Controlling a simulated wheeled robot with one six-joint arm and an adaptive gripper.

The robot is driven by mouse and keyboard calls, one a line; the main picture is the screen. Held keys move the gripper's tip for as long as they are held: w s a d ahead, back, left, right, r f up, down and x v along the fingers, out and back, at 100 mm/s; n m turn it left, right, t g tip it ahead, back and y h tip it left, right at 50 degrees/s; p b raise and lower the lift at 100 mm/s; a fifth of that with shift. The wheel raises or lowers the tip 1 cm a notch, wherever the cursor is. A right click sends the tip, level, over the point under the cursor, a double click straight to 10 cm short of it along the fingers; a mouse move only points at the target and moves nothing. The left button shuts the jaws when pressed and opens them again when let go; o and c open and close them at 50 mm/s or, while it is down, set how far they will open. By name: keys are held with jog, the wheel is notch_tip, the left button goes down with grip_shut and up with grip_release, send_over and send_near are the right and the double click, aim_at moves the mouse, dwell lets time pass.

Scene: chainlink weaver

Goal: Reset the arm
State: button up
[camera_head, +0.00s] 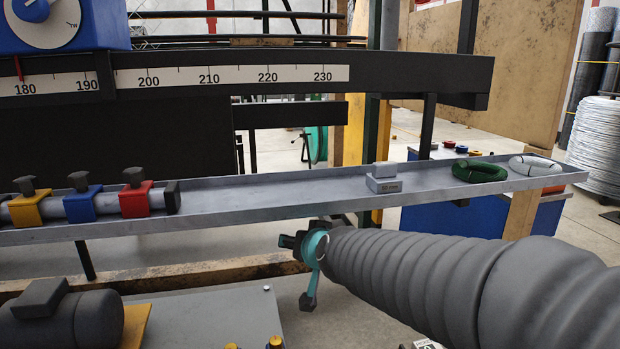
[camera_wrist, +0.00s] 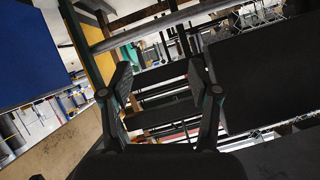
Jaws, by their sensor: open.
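My gripper (camera_head: 308,265) is at the end of my grey ribbed arm, low in front of the long metal tray (camera_head: 250,195) in the head view. One finger points down and the gripper holds nothing. In the wrist view my gripper (camera_wrist: 165,95) shows two dark fingers spread well apart, with only background between them. What lies directly under the gripper is partly hidden by the arm.
The tray holds yellow (camera_head: 28,208), blue (camera_head: 80,204) and red clamps (camera_head: 135,199) on a bar, a grey block (camera_head: 383,180), a green coil (camera_head: 479,171) and a white coil (camera_head: 534,165). A ruler scale (camera_head: 240,76) runs above. A motor (camera_head: 62,317) stands lower left.

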jog(key=s+d+f+g+h, duration=0.1)
jog(key=s+d+f+g, duration=0.15)
jog(key=s+d, duration=0.5)
jog(key=s+d+f+g+h, duration=0.2)
jog(key=s+d+f, duration=0.15)
jog(key=s, duration=0.65)
jog(key=s+d+f+g+h, duration=0.1)
jog(key=s+d+f+g, duration=0.1)
jog(key=s+d, duration=0.6)
notch_tip(320, 180, up, 11)
jog(key=s+a+p, duration=0.1)
jog(key=p, duration=0.9)
jog(key=shift+s+a+p, duration=0.15)
jog(key=shift+a+p, duration=0.05)
jog(key=shift+p, duration=0.2)
